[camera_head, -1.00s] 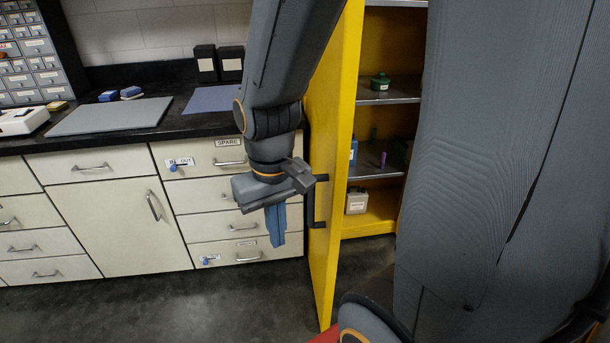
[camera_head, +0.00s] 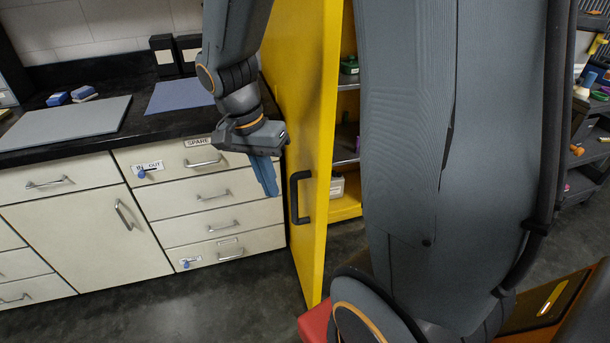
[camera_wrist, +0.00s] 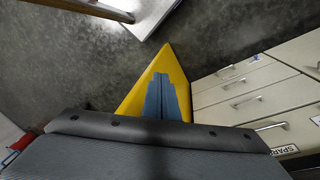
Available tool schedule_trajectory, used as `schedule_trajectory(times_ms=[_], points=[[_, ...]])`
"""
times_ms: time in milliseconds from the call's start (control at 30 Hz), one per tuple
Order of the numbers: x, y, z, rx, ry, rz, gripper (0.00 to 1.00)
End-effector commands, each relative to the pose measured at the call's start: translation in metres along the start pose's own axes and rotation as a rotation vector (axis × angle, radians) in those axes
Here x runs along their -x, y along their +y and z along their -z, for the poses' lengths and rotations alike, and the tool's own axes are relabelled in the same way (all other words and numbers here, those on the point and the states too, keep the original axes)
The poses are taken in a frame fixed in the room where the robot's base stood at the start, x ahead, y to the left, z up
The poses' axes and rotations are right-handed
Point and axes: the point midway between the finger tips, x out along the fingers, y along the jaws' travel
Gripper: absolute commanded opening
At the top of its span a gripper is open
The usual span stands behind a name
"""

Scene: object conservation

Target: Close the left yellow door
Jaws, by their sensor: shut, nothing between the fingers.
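The left yellow door (camera_head: 313,150) stands open in the head view, swung out from the yellow cabinet, with its black handle (camera_head: 296,198) facing left. My gripper (camera_head: 267,188) is shut and empty, with its blue fingers pointing down. It is on the left side of the door, a little above and left of the handle. In the wrist view the shut fingers (camera_wrist: 163,98) overlap the yellow door (camera_wrist: 172,66). I cannot tell whether they touch it. My arm hides much of the cabinet's inside.
White drawers (camera_head: 215,195) under a black counter (camera_head: 90,135) stand left of the door. A grey box (camera_head: 337,187) and a green item (camera_head: 349,65) sit on the cabinet shelves. Dark floor (camera_head: 200,300) is clear in front of the drawers. A tool rack (camera_head: 592,110) is at far right.

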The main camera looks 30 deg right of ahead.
Motion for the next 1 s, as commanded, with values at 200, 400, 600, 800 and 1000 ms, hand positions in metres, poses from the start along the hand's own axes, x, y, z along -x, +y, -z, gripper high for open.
schedule_trajectory(times_ms=[200, 400, 600, 800, 1000], points=[[0.016, -0.012, 0.032, -0.458, 0.084, -0.058, 0.00], [0.026, -0.019, 0.054, -0.772, 0.160, -0.069, 0.00], [0.028, -0.022, 0.063, -0.904, 0.196, -0.067, 0.00], [0.010, -0.019, 0.066, -0.916, 0.198, -0.069, 0.00], [-0.027, -0.013, 0.071, -0.915, 0.197, -0.071, 0.00]])
